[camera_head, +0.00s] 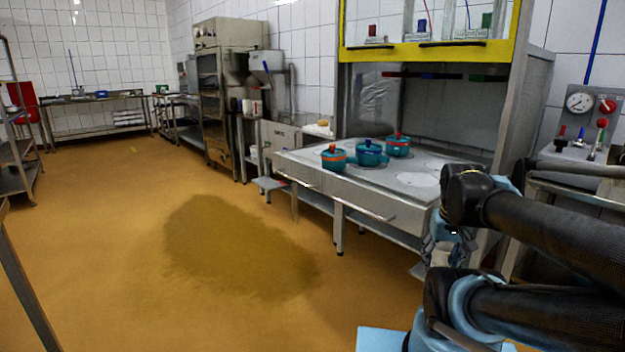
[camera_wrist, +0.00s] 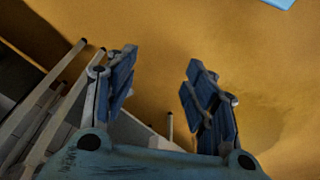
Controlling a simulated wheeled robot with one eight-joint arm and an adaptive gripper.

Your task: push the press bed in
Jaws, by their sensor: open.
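The press bed (camera_head: 345,188) is a pale metal table-like slab in the head view, standing out in front of the yellow-framed press cabinet. Its front has two bar handles, a left one (camera_head: 297,178) and a right one (camera_head: 368,211). Three teal moulds stand on it: a left one (camera_head: 334,161), a middle one (camera_head: 369,156) and a right one (camera_head: 398,148). My gripper (camera_head: 446,240) is partly hidden by my arm, near the bed's right front corner. In the wrist view my gripper (camera_wrist: 160,75) is open, with bare floor between its fingers.
The yellow cabinet frame (camera_head: 430,51) rises over the back of the bed. A gauge panel (camera_head: 590,110) stands to the right. The tan floor (camera_head: 130,230) in front and left is clear, with a dark wet-looking patch (camera_head: 235,245).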

